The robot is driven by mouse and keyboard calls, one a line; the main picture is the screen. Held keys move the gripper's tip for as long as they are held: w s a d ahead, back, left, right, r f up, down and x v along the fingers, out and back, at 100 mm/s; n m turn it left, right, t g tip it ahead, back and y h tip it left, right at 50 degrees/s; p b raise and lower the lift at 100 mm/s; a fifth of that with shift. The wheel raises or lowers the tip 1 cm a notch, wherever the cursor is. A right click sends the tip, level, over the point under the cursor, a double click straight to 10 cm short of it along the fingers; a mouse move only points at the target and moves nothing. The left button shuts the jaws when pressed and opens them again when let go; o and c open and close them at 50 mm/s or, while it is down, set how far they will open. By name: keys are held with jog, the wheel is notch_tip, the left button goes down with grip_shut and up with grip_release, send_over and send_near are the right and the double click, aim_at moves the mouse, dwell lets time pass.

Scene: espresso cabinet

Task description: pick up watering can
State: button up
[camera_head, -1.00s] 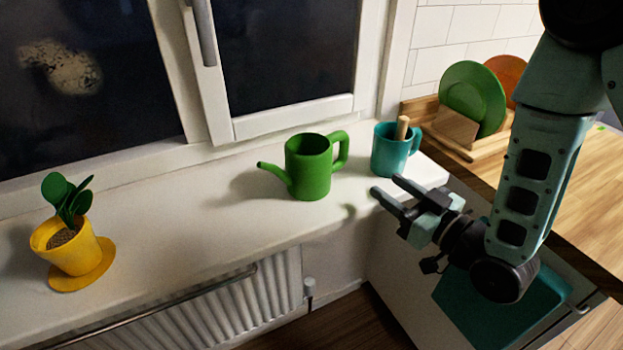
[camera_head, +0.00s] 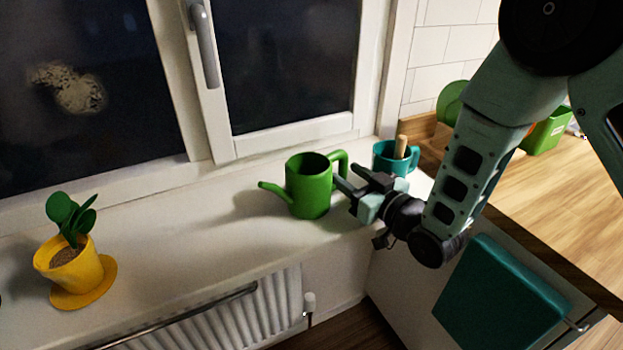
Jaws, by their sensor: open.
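The green watering can (camera_head: 309,190) stands upright on the white windowsill (camera_head: 190,232). Its spout points left and its handle (camera_head: 342,160) is on the right side. My gripper (camera_head: 345,176) is open at the right of the can, its fingers pointing left at the handle. The fingers overlap the lower part of the handle in the picture. I cannot tell whether they touch it or are around it.
A teal mug (camera_head: 392,157) with a wooden stick stands just behind my gripper. A yellow pot (camera_head: 72,268) with a plant is at the far left of the sill. The window (camera_head: 280,70) rises behind the can. A teal towel (camera_head: 500,297) hangs at the lower right.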

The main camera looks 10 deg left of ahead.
grip_shut()
jog(key=shift+r, duration=0.15)
